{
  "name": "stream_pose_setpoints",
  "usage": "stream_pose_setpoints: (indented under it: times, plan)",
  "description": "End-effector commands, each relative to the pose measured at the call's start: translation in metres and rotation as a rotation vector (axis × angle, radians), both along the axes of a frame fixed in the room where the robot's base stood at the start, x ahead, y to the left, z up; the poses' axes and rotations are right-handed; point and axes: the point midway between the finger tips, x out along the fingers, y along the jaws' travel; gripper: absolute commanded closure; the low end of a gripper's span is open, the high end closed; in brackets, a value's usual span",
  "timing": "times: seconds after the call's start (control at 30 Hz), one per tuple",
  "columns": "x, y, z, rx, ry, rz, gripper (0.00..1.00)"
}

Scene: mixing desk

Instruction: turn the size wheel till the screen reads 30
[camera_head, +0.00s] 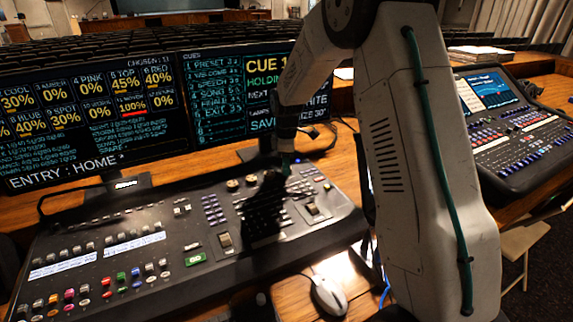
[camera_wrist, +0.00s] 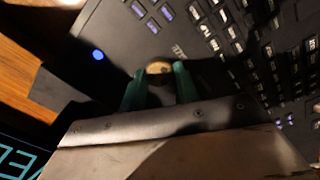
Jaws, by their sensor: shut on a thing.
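The size wheel (camera_wrist: 158,67) shows in the wrist view as a small round knob with a brass-coloured top. My gripper (camera_wrist: 160,84) has its green fingertips on either side of it and is shut on it. In the head view my gripper (camera_head: 284,160) points down at the back of the desk, and the wheel is hidden behind it. The cue screen (camera_head: 222,92) stands behind the desk. My arm covers part of it; small text at its lower right appears to end in "IZE 30".
The mixing desk (camera_head: 130,215) carries many keys, faders and two other brass-topped knobs (camera_head: 232,184) left of my gripper. A channel screen (camera_head: 90,120) stands at the left. A mouse (camera_head: 328,296) lies in front, and a second console (camera_head: 515,125) stands at the right.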

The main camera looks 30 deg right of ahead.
Motion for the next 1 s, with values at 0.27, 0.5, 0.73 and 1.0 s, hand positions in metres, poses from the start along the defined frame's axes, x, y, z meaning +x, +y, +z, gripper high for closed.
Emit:
stream_pose_setpoints:
  times: [0.27,0.5,0.73,1.0]
  plan:
    - [0.001,0.000,0.001,0.000,-0.002,0.001,0.49]
    - [0.000,0.000,0.000,0.000,-0.001,0.002,0.47]
    - [0.001,0.000,0.019,-0.001,-0.004,0.002,0.47]
    - [0.001,0.000,0.064,-0.001,-0.004,0.002,0.47]
